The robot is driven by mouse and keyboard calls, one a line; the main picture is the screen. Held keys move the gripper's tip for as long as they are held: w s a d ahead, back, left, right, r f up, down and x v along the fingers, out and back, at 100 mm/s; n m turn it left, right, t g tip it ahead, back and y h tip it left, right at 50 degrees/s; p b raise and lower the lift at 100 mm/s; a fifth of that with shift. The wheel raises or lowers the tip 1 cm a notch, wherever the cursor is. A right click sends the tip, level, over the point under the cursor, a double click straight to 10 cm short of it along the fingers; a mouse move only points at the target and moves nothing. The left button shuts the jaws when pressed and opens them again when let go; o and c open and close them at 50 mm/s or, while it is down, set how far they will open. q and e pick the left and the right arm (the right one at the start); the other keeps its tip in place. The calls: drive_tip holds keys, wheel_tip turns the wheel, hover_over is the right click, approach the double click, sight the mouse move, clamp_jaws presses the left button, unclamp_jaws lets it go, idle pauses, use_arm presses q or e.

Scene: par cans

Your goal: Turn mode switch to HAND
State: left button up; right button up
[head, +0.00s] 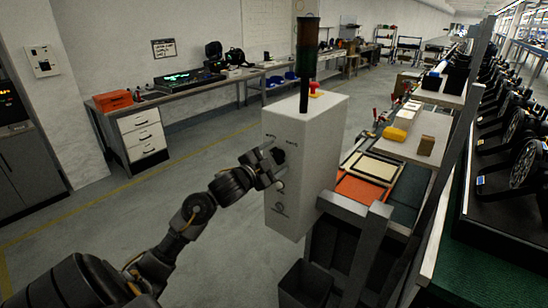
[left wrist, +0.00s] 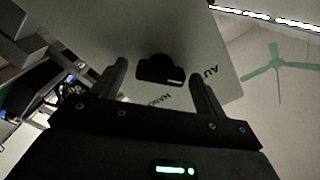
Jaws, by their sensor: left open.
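The mode switch is a black knob on the face of a light grey control box (head: 312,150). In the left wrist view the switch (left wrist: 158,70) sits between and just beyond my fingertips, with a pale mark on its lower right. Contact with the knob cannot be told. My right gripper is not in view.
A red button (head: 316,93) and a dark signal tower (head: 307,55) stand on top of the box. A bench with an orange tray (head: 362,190) lies right of it, and a dark bin (head: 305,285) below. The floor to the left is clear.

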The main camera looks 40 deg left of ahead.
use_arm(q)
drive_tip(key=c, duration=0.9)
drive_tip(key=shift+c, duration=0.4)
